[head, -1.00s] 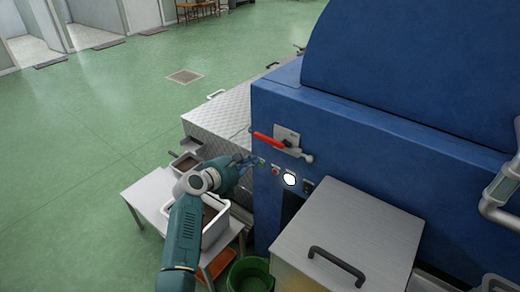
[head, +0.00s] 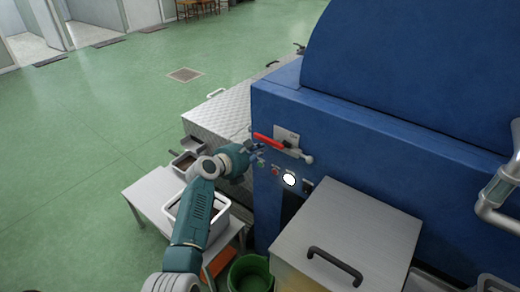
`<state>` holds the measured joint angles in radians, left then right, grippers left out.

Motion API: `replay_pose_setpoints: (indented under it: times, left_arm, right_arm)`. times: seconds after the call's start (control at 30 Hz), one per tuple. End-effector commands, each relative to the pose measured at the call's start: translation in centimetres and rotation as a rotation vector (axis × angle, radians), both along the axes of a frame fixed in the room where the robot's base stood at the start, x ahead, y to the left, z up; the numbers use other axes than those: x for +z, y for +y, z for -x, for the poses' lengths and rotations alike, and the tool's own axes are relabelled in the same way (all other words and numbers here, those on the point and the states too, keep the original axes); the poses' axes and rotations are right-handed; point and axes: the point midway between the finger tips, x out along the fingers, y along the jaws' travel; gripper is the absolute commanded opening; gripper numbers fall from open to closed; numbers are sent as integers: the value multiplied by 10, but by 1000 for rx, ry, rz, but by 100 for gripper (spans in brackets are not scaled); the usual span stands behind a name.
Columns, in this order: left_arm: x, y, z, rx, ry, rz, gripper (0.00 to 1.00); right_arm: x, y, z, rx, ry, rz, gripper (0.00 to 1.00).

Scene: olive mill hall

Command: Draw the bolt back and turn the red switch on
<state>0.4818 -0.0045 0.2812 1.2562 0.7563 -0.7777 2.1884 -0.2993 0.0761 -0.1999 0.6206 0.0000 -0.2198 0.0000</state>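A red handle (head: 268,142) lies slanted across a light grey plate (head: 287,137) on the front of the blue machine (head: 350,150). A metal rod ending in a round knob (head: 309,159) runs to the lower right of the handle; I take it to be the bolt. My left gripper (head: 259,155) is just left of and below the red handle. Its small fingers look spread, with nothing seen between them. Whether a finger touches the handle I cannot tell. My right gripper is not in view.
Below the handle are a small red button (head: 275,170), a white round lamp or dial (head: 289,179) and a dark control (head: 308,186). A metal cover (head: 375,225) juts out at lower right. A white table (head: 150,190) with bins stands left; a green bucket (head: 236,277) is below.

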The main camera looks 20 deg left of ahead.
Motion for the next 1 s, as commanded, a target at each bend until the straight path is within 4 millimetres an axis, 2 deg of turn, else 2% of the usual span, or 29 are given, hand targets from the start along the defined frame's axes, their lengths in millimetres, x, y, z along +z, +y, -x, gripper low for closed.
replay_pose_setpoints:
  times: [1.0]
  left_arm:
    - [15, 13, -1, 1, -66, -176, 0]
  right_arm:
    - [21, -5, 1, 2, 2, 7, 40]
